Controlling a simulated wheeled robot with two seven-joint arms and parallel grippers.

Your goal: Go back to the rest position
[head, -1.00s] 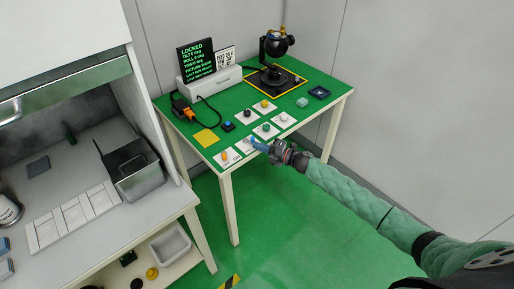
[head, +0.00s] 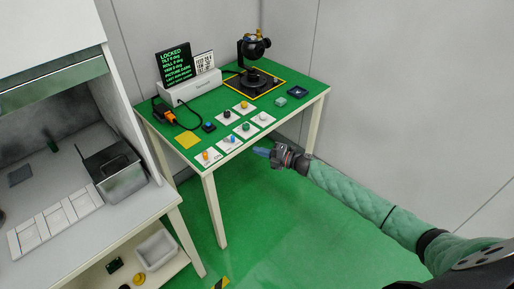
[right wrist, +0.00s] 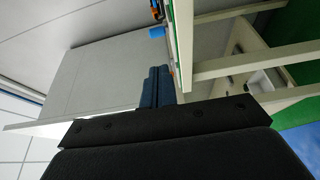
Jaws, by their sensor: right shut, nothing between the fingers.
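My right gripper (head: 264,152) is in the head view, just off the front right edge of the green-topped table (head: 215,105). Its blue fingers are shut with nothing between them. In the right wrist view the shut fingers (right wrist: 158,86) point past the table's pale frame (right wrist: 182,45). My right arm comes in from the lower right in a green quilted sleeve. My left gripper is not in view.
The table holds a black gimbal camera (head: 253,50), a lit status screen (head: 175,62), several white cards with knobs (head: 263,118), a yellow square (head: 188,140) and an orange-black device (head: 164,116). A workbench with a metal bin (head: 117,172) stands left. Green floor (head: 270,220) is open in front.

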